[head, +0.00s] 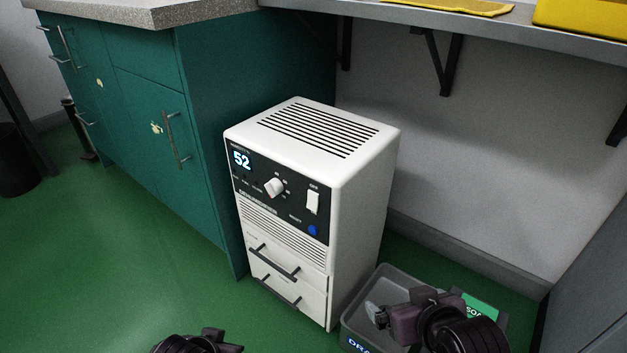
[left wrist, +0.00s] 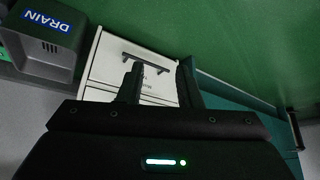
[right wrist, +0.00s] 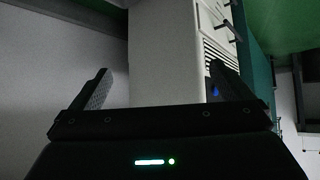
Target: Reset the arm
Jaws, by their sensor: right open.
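My right gripper (head: 378,314) is low at the right in the head view, in front of the grey bin. In the right wrist view its fingers (right wrist: 158,88) are wide apart and empty, with the white cabinet's side (right wrist: 163,55) beyond them. My left arm shows only in part at the bottom edge of the head view. In the left wrist view my left gripper's fingers (left wrist: 160,80) stand apart with nothing held between them. The white cabinet (head: 365,190) stands upright, its display reading 52, with a knob, a switch and two shut drawers.
A grey bin marked DRAIN (head: 352,327) stands on the green floor right of the cabinet. A teal cupboard (head: 205,130) is close on the cabinet's left. A grey shelf (head: 480,35) with yellow things overhangs at the back right.

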